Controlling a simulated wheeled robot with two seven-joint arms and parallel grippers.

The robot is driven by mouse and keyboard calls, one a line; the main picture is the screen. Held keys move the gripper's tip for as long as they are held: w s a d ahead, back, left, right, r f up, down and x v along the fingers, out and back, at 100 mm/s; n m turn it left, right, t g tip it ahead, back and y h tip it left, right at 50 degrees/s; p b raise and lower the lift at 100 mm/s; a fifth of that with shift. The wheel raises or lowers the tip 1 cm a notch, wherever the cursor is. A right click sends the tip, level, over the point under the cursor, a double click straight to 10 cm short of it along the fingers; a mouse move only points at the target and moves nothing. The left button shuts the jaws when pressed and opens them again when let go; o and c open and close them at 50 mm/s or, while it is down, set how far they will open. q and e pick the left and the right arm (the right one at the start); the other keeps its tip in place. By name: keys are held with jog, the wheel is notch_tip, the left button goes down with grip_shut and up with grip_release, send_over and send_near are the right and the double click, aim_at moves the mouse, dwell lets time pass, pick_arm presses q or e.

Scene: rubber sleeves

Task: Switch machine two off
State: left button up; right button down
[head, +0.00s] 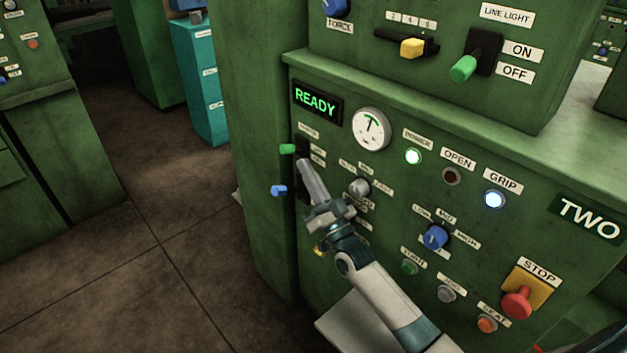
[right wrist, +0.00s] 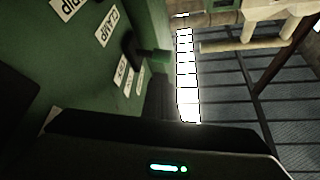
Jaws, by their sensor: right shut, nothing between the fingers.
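Machine two is a green cabinet with a sloping panel (head: 385,252) and a "TWO" plate (head: 588,217) in the head view. My left gripper is not in view.
A red stop button (head: 517,302) on a yellow base sits at lower right. A blue knob (head: 434,237) and several push buttons lie right of my arm. The upper box carries a green line light lever (head: 464,68). Open floor (head: 130,260) lies to the left.

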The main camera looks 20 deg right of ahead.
aim_at(292, 149)
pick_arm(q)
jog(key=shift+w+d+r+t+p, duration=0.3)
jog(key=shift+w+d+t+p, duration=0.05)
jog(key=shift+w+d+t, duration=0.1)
pick_arm(e)
jog(key=x, duration=0.4)
jog(key=shift+w+r, duration=0.1)
jog(key=shift+w, duration=0.15)
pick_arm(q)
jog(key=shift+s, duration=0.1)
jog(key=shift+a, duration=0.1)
